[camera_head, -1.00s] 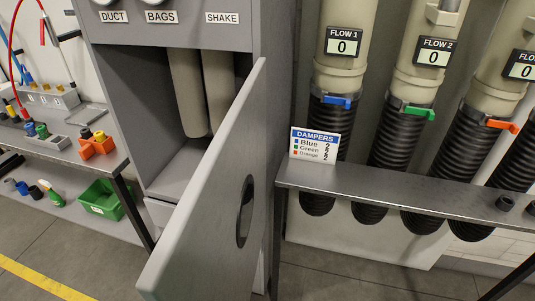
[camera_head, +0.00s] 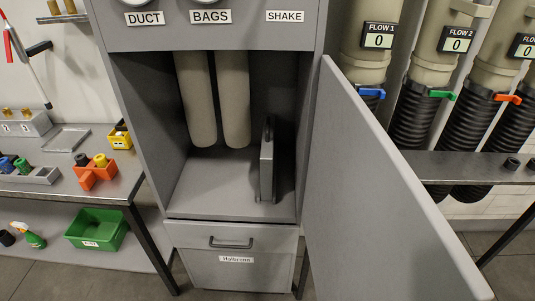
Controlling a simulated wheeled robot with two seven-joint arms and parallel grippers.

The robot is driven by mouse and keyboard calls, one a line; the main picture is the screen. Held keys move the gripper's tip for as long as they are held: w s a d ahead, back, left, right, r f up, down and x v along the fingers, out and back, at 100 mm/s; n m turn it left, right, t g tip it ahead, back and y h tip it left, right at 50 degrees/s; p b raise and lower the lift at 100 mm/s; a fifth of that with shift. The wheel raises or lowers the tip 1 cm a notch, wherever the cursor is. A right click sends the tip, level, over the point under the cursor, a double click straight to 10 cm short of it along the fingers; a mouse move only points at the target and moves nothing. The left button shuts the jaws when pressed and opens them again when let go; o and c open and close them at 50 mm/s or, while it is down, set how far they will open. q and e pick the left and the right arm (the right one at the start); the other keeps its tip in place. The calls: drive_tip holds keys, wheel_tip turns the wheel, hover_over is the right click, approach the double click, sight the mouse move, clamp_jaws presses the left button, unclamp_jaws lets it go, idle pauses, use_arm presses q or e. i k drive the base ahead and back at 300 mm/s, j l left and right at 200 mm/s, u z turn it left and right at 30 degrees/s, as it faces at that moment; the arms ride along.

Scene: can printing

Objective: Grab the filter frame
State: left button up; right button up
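A thin grey upright panel with a dark handle along its edge, which looks like the filter frame (camera_head: 267,168), stands on the floor of the open grey cabinet (camera_head: 200,210). It is at the right of the compartment and seen nearly edge-on. Two beige cylindrical bags (camera_head: 234,100) hang at its left, apart from it. The cabinet door (camera_head: 375,190) is swung open to the right. Neither of my grippers is in view.
Below the compartment is a drawer with a dark handle (camera_head: 231,243). A workbench with an orange holder (camera_head: 94,171) stands left, with a green bin (camera_head: 97,229) on its lower shelf. A metal shelf (camera_head: 470,168) and black hoses are behind the door at right.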

sight(266, 152)
drive_tip(key=i+j+z, duration=0.2)
drive_tip(key=j, duration=0.25)
drive_tip(key=j+z, duration=0.2)
drive_tip(key=j, duration=0.25)
drive_tip(key=i+j+z, duration=0.2)
drive_tip(key=j, duration=0.3)
drive_tip(key=i, duration=0.1)
